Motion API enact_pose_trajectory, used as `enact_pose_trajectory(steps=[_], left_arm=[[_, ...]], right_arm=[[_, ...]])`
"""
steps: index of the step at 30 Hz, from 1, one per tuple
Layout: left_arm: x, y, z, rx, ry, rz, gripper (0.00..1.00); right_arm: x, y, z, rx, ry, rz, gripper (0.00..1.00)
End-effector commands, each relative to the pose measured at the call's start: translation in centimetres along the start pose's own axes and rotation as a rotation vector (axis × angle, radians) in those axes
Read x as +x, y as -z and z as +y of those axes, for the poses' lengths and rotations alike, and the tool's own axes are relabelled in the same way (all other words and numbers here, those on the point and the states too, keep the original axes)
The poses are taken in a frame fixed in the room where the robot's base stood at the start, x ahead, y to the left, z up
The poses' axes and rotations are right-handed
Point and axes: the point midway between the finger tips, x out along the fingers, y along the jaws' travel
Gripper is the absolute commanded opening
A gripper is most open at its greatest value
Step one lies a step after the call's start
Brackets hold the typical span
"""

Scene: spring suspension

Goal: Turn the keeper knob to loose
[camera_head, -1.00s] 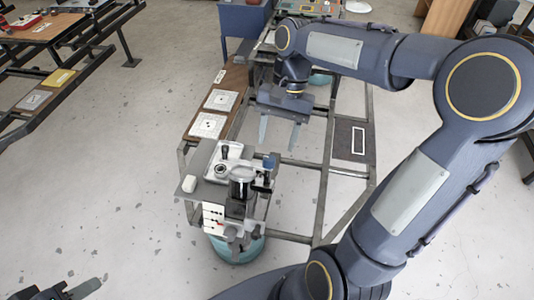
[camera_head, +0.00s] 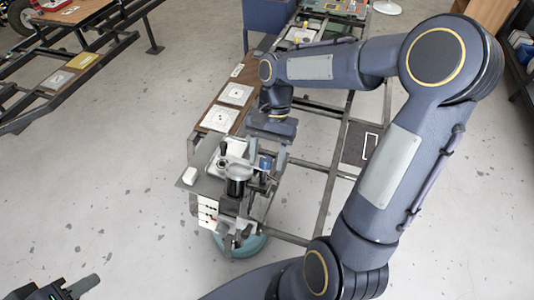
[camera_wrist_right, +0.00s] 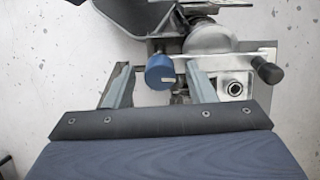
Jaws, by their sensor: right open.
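The blue keeper knob (camera_wrist_right: 160,72) with a pale mark on its face shows in the right wrist view, on the side of the metal fixture. It also shows in the head view (camera_head: 265,163), partly covered by my gripper. My right gripper (camera_wrist_right: 158,80) is open, one finger on each side of the knob in the picture, with gaps on both sides. Whether the fingertips reach past the knob's face, I cannot tell. In the head view my right gripper (camera_head: 264,152) hangs over the fixture's right side. My left gripper (camera_head: 84,287) is at the bottom left, away from the fixture, its jaws unclear.
The fixture carries a round metal cup (camera_head: 238,172) and a black-handled lever (camera_wrist_right: 268,70). White marked cards (camera_head: 219,118) lie on the brown board behind. Open frame bars (camera_head: 326,190) run to the right.

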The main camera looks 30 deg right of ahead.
Motion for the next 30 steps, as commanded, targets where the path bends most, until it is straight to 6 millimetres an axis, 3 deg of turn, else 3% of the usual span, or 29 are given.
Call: enact_pose_trajectory(steps=[2,12,22,30], left_arm=[[0.0,0.0,0.0,0.0,0.0,0.0,0.36],[0.0,0.0,0.0,0.0,0.0,0.0,0.36],[-0.1,0.05,0.04,0.0,0.0,0.0,0.36],[-0.33,0.16,0.15,0.0,0.0,0.0,0.36]], right_arm=[[-0.01,0.01,0.0,0.0,0.0,0.0,0.49],[-0.04,0.01,0.0,0.0,0.0,0.0,0.06],[-0.09,0.0,-0.01,-0.049,0.0,0.001,0.06],[-0.13,0.0,-0.07,-0.227,0.001,0.001,0.06]])
